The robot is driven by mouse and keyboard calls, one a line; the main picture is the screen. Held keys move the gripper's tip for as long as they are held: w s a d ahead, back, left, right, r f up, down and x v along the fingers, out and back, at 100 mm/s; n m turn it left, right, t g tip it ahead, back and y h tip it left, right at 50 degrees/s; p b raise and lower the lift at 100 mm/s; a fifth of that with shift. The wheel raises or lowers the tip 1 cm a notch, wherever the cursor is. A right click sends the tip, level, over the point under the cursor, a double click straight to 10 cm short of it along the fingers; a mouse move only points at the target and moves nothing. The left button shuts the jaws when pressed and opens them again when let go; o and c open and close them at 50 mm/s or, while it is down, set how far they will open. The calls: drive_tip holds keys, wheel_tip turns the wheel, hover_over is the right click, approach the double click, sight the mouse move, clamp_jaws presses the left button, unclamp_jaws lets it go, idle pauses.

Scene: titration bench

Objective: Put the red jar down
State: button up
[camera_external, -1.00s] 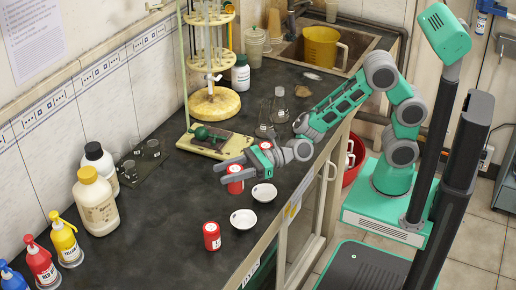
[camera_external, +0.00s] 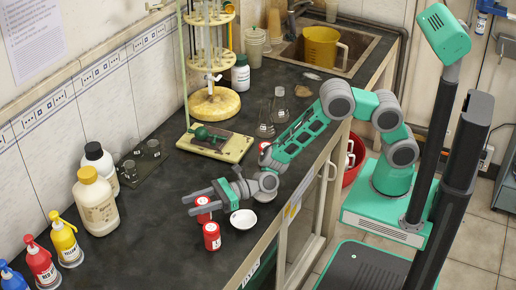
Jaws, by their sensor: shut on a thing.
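A red jar with a white lid (camera_external: 203,217) is between the fingers of my gripper (camera_external: 190,205), which is shut on it. The fingers cross the jar's upper part, and its red body shows below them. Whether its base touches the black bench (camera_external: 150,255) cannot be told. A second red jar (camera_external: 212,237) stands upright on the bench, just in front of the held one and very close to it in the picture. A third red-and-white item (camera_external: 264,147) shows partly behind my arm.
A white dish (camera_external: 243,219) lies right of the jars. A stand with a beige base (camera_external: 232,150) and small flasks (camera_external: 265,122) are farther back. Large bottles (camera_external: 97,205) and coloured squeeze bottles (camera_external: 63,240) line the left. The bench left of my gripper is clear.

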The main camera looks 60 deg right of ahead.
drive_tip(key=shift+f, duration=0.25)
drive_tip(key=o, duration=1.3)
drive_tip(key=shift+r, duration=0.1)
